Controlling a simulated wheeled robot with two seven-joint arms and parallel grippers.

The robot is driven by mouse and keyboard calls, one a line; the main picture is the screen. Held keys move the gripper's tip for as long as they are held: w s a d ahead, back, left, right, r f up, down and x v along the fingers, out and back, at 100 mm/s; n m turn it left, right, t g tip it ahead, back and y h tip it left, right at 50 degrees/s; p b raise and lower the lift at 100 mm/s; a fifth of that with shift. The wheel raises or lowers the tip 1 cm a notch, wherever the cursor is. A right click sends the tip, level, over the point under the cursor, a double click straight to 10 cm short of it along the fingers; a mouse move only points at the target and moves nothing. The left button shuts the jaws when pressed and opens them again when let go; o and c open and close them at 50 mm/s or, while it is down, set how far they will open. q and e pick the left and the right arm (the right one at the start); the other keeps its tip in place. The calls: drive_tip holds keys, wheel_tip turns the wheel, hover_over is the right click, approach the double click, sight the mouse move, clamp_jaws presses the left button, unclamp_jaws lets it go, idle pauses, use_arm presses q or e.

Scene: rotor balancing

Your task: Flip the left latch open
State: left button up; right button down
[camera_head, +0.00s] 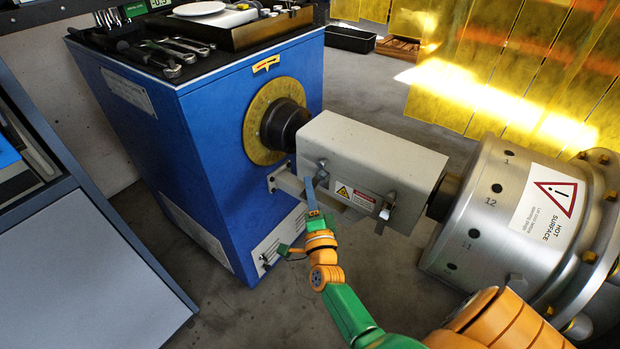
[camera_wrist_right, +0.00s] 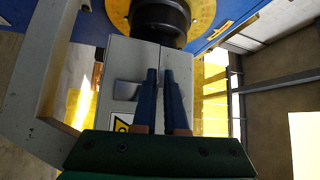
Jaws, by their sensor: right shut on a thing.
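The grey coupling guard box (camera_head: 370,150) sits between the blue cabinet and the metal drum. The left latch (camera_head: 323,173) is a small metal part on its front face, near the cabinet end. The right latch (camera_head: 386,210) hangs near the drum end. My right gripper (camera_head: 311,194) reaches up to the left latch with its blue fingers closed on it. In the right wrist view the fingers (camera_wrist_right: 161,103) lie close together over the guard face, and they hide much of what is between them. My left gripper is not in view.
The blue cabinet (camera_head: 180,150) with a black shaft hub (camera_head: 283,122) stands left of the guard. The drum (camera_head: 500,210) with a hot surface label is close on the right. Tools (camera_head: 165,52) lie on the cabinet top. Bare floor shows below the guard.

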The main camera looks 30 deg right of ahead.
drive_tip(key=shift+r+m+g+p, duration=0.3)
drive_tip(key=shift+m+p, duration=0.1)
drive_tip(key=shift+p, duration=0.3)
drive_tip(key=c, duration=1.2)
unclamp_jaws()
drive_tip(key=shift+c, duration=0.2)
drive_tip(key=v, duration=0.7)
